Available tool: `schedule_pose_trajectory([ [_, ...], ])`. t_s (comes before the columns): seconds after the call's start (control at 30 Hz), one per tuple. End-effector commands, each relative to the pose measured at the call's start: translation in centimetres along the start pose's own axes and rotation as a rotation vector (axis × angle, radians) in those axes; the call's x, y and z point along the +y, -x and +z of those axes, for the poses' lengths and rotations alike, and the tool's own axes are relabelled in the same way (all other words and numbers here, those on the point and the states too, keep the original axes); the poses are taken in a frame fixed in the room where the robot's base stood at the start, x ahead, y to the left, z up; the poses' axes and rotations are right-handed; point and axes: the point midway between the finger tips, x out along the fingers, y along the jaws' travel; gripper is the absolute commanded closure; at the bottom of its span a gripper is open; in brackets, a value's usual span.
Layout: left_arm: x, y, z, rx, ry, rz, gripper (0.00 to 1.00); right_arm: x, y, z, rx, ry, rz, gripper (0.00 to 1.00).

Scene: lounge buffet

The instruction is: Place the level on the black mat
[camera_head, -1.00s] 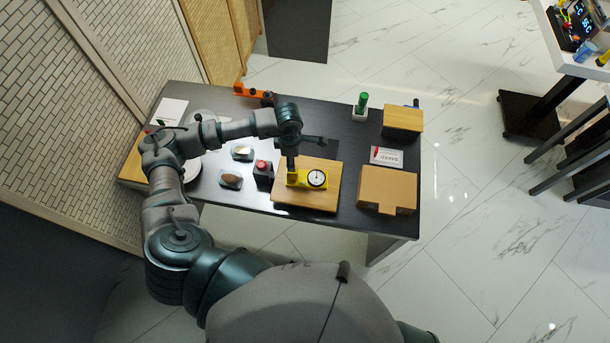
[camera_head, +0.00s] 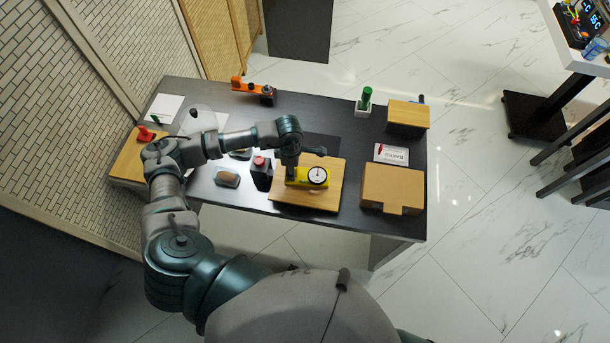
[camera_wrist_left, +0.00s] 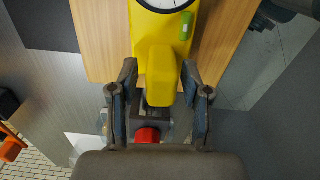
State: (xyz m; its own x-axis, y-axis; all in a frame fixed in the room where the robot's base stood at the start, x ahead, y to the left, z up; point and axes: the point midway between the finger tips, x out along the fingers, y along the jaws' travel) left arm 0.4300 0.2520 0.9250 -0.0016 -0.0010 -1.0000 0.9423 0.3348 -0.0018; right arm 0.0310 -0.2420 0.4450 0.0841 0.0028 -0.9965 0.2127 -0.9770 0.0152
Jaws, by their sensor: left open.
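The level (camera_head: 318,177) is yellow with a round white dial and lies on a wooden board (camera_head: 328,200) at the table's near middle. In the left wrist view, the level (camera_wrist_left: 160,75) shows its dial, a green vial and a narrow yellow end. My left gripper (camera_wrist_left: 158,88) is open, its fingers on either side of that narrow end, with small gaps showing. In the head view, my left gripper (camera_head: 290,172) points down at the level's left end. The black mat (camera_head: 320,143) lies just behind the board, partly hidden by my wrist. My right gripper is out of view.
A dark block with a red top (camera_head: 261,172) stands close left of the board. A cardboard box (camera_head: 391,186) and a wooden box (camera_head: 408,115) stand at the right. An orange tool (camera_head: 250,88) lies at the back. A green-topped item (camera_head: 366,97) stands back right.

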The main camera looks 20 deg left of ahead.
Motion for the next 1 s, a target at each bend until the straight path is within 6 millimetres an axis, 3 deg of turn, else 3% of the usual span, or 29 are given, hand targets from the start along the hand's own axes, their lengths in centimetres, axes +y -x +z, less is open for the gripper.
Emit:
schedule_pose_trajectory([
  [0.13, 0.0, 0.1, 0.0, 0.0, 0.0, 0.0, 0.52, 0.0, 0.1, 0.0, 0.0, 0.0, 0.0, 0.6],
  [0.33, 0.0, 0.1, 0.0, 0.0, 0.0, 0.0, 1.0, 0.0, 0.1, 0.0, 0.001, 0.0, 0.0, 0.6],
  [0.63, 0.0, 0.5, 0.0, -0.001, 0.0, 0.001, 1.0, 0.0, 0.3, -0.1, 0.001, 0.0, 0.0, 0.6],
  [1.0, 0.0, 2.9, 0.0, -0.001, 0.0, 0.002, 1.0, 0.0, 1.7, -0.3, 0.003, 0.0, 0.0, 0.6],
])
